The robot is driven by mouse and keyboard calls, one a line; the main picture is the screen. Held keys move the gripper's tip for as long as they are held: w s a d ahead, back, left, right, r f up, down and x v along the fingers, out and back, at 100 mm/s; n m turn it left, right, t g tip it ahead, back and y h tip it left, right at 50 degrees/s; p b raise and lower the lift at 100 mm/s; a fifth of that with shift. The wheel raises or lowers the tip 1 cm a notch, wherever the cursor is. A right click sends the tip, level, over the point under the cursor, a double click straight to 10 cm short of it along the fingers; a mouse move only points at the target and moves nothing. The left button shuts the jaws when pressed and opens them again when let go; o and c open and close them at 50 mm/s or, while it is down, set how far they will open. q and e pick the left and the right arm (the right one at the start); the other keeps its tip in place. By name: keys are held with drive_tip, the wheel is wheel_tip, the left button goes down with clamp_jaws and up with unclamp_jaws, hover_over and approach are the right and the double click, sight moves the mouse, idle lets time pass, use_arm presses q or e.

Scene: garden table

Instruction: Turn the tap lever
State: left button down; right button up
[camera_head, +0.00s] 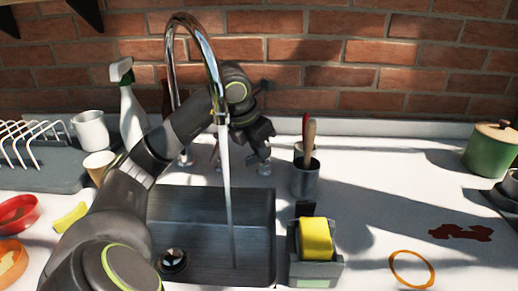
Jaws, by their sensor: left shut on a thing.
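The chrome tap (171,70) stands behind the sink (202,225), its tall curved spout arching over the basin. A stream of water (227,190) falls from the spout into the sink. My left arm comes in from the lower left and passes behind the spout. My left gripper (260,148) is at the back of the sink, right of the water, shut on the tap lever (264,166). The gripper hides most of the lever, so its exact angle cannot be told. My right gripper is not in view.
A spray bottle (132,112), a mug (91,130) and a dish rack (50,165) stand at left. A metal cup with a brush (305,178) and a sponge holder (316,268) stand right of the sink. A green pot (491,150) is far right. The counter (380,185) between is mostly clear.

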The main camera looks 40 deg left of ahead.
sight(250, 156)
use_arm(q)
drive_tip(key=c, duration=1.7)
unclamp_jaws()
drive_tip(key=shift+s+d+f, duration=0.1)
drive_tip(key=shift+f, duration=0.05)
drive_tip(key=shift+o, duration=0.8)
drive_tip(key=v, duration=0.7)
drive_tip(key=shift+r, duration=0.25)
